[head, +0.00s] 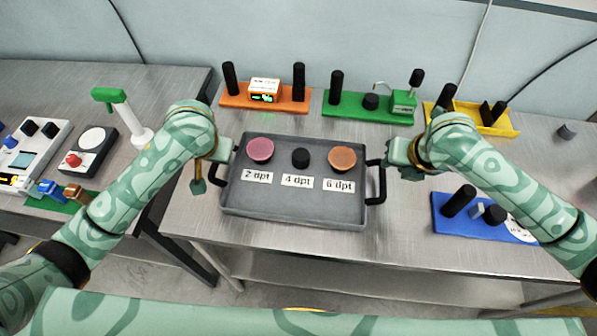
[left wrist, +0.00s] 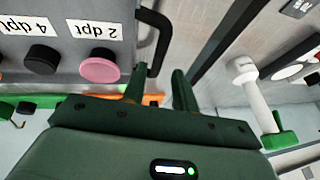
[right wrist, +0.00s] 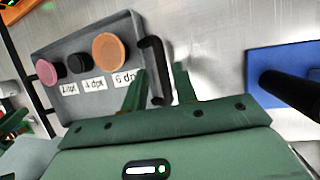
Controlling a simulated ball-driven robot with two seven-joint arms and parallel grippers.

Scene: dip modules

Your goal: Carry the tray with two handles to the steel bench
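The grey tray (head: 290,213) has a black handle at each end. It holds a pink, a black and an orange round piece behind labels 2, 4 and 6 dpt. It appears to lie on the right-hand steel bench (head: 400,235), near its front edge. My left gripper (left wrist: 158,78) is open at the left handle (left wrist: 160,40), its fingertips close to the bar. My right gripper (right wrist: 160,78) is open, with the right handle (right wrist: 157,70) between its fingertips. In the head view my right gripper (head: 392,158) is just right of the tray.
Behind the tray stand an orange holder (head: 235,100), a green holder (head: 350,108) and a yellow holder (head: 500,125). A blue holder (head: 450,222) is at right. A second bench (head: 75,85) at left, across a gap, carries devices and a green-topped white stand (head: 138,128).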

